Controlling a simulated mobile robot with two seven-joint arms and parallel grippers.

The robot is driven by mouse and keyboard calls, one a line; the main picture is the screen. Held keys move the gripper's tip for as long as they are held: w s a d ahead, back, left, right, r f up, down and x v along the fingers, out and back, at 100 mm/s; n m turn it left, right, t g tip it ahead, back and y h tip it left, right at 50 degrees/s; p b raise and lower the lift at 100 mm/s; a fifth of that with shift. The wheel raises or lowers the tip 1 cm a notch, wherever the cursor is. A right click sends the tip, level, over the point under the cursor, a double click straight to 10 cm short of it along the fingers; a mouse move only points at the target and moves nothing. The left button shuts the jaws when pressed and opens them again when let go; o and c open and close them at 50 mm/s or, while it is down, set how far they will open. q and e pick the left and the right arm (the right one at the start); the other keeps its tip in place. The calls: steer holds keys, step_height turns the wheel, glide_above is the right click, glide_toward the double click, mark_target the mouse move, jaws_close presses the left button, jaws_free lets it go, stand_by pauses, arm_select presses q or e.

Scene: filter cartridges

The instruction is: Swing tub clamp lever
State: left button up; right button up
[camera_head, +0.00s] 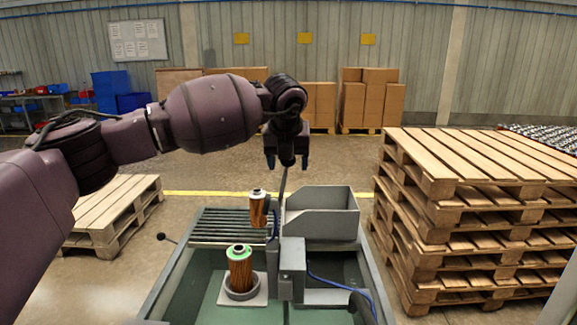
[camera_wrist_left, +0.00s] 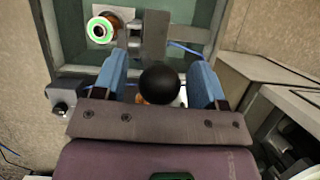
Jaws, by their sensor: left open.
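My left gripper (camera_head: 288,164) points down above the far side of the grey tub (camera_head: 185,262). Its blue fingers are open in the left wrist view (camera_wrist_left: 160,78). A black ball knob (camera_wrist_left: 160,85) shows between them, with a gap on each side. In the head view a thin lever rod (camera_head: 283,184) rises from the tub's far side to just under the gripper. The knob's exact height against the fingertips is hard to tell. My right gripper is not in view.
A green-topped filter cartridge (camera_head: 240,268) stands in a round holder, and another cartridge (camera_head: 258,210) is by the slatted rack (camera_head: 218,228). A grey open bin (camera_head: 322,222) sits right of the lever. Stacked pallets (camera_head: 425,230) stand close on the right. A second black knob (camera_head: 161,237) sticks out left.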

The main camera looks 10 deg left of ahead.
arm_select(q)
steer(key=shift+w+f, duration=0.25)
steer(key=shift+f, duration=0.4)
steer(key=shift+c, duration=0.3)
steer(key=shift+a+r, duration=0.1)
jaws_close()
